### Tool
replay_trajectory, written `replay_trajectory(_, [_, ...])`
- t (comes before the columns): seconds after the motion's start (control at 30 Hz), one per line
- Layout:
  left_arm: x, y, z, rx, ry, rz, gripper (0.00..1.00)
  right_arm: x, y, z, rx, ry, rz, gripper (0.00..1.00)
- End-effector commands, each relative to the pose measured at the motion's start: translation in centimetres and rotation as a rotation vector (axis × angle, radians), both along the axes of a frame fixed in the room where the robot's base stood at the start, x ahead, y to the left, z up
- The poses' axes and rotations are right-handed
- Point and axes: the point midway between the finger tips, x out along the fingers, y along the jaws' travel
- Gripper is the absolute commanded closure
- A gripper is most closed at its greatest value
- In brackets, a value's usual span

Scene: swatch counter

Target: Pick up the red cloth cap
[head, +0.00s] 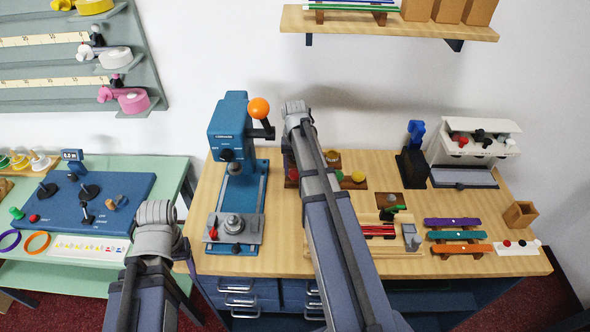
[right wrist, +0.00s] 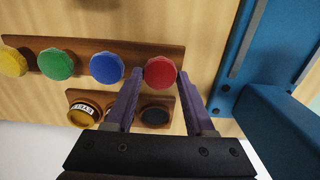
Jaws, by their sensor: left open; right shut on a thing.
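The red cloth cap (right wrist: 160,72) is a round, ridged disc at the right end of a row of caps in the right wrist view. My right gripper (right wrist: 160,75) is shut on it, with one finger on each side. The cap appears at its place on the brown wooden strip (right wrist: 90,50); I cannot tell whether it is lifted clear. In the head view a bit of red (head: 293,175) shows left of my right arm, which hides that gripper's fingers. My left gripper (head: 157,213) is open and empty beside the green table, its fingers mostly hidden.
Blue (right wrist: 106,67), green (right wrist: 56,64) and yellow (right wrist: 13,62) caps sit on the strip. A brass dial (right wrist: 84,112) and a black disc (right wrist: 155,112) are close by. A blue press (head: 238,185) with an orange knob stands just left of my right arm.

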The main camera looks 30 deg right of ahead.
Motion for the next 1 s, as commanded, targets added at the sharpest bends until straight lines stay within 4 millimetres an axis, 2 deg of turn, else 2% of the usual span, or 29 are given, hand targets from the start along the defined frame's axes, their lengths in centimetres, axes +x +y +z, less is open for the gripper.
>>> replay_trajectory(0.27, [0.0,0.0,3.2,0.000,0.000,0.000,0.35,0.0,0.0,3.2,0.000,0.000,0.000,0.66])
replay_trajectory(0.63, [0.0,0.0,8.8,0.000,0.000,-0.002,0.35,0.0,0.0,8.8,0.000,0.000,0.000,0.66])
replay_trajectory(0.8, [0.0,0.0,9.8,0.000,0.000,-0.002,0.35,0.0,0.0,9.8,0.000,0.000,0.000,0.66])
replay_trajectory(1.0, [0.0,0.0,9.7,0.000,0.000,-0.002,0.35,0.0,0.0,9.7,0.000,0.000,0.000,0.66])
